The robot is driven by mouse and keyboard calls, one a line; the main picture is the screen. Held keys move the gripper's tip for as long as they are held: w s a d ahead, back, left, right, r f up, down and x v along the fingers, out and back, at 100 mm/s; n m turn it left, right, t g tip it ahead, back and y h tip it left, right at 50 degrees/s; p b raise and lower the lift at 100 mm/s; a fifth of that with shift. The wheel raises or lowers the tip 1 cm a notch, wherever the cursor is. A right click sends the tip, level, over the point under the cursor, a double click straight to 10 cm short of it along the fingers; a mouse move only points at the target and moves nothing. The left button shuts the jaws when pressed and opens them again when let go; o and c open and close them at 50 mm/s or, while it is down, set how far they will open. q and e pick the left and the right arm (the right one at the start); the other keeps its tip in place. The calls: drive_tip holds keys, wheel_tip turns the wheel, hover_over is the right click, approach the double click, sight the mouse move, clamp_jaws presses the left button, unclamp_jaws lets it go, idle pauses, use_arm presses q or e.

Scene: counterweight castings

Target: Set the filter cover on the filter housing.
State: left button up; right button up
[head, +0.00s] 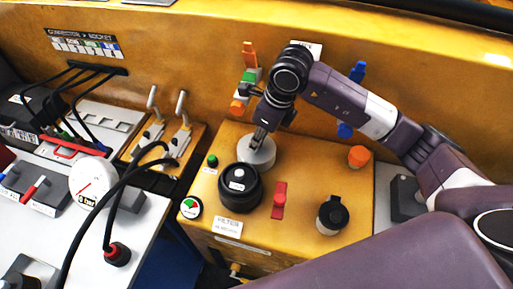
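The filter housing (239,199) is a black round body on the yellow box, behind a white label that reads filter. It has a dark ring on top and a small pale centre. The filter cover (264,158) appears to be the pale grey disc just behind it, partly overlapped by the housing in the picture. My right gripper (257,139) points down over the disc, its fingers close together at the disc's middle and apparently shut on it. Whether the disc is lifted or resting cannot be told. My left gripper is not in view.
On the yellow box (310,170) are a red lever (279,200), a black knob (332,216), an orange knob (359,156), a green button (212,160) and a small gauge (190,207). At left, black cables loop near a white gauge (95,184) and two levers.

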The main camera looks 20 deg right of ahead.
clamp_jaws()
